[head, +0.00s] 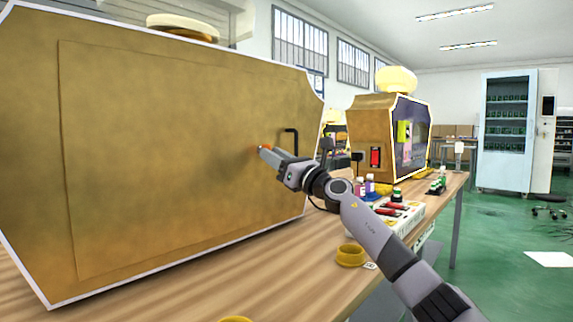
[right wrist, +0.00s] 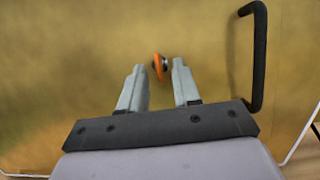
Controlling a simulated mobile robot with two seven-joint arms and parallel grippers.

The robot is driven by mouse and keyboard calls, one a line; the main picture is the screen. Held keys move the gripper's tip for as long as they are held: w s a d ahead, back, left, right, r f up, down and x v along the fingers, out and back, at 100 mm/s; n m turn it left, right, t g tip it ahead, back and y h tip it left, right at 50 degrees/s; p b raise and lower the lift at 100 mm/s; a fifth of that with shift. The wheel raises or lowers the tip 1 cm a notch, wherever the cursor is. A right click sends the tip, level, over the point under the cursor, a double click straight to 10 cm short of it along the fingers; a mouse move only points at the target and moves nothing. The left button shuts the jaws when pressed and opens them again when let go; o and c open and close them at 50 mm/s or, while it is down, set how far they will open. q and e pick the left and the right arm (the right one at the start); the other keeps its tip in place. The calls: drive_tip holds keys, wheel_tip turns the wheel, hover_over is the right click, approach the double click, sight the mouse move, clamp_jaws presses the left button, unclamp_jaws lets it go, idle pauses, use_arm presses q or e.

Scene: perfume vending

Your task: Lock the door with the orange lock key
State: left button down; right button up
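The gold door (head: 160,150) of the large machine fills the left of the head view and looks closed. The orange lock key (right wrist: 159,66) sits on a dark round lock on the door; in the right wrist view it stands nearly upright. In the head view only a bit of orange shows at my fingertips. My right gripper (right wrist: 159,68) is open, with a finger on each side of the key and a gap on both sides. It also shows at the door in the head view (head: 263,150). My left gripper is not in view.
A black door handle (right wrist: 260,60) is close to the right of my right gripper. The wooden table (head: 200,285) holds a yellow ring (head: 350,255), small bottles (head: 370,184) and a white tray to the right. A second gold machine (head: 372,140) stands behind.

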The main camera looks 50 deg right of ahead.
drive_tip(key=b+v, duration=0.1)
drive_tip(key=v, duration=0.4)
drive_tip(key=shift+s+f, duration=0.15)
drive_tip(key=shift+s, duration=0.15)
idle(0.6)
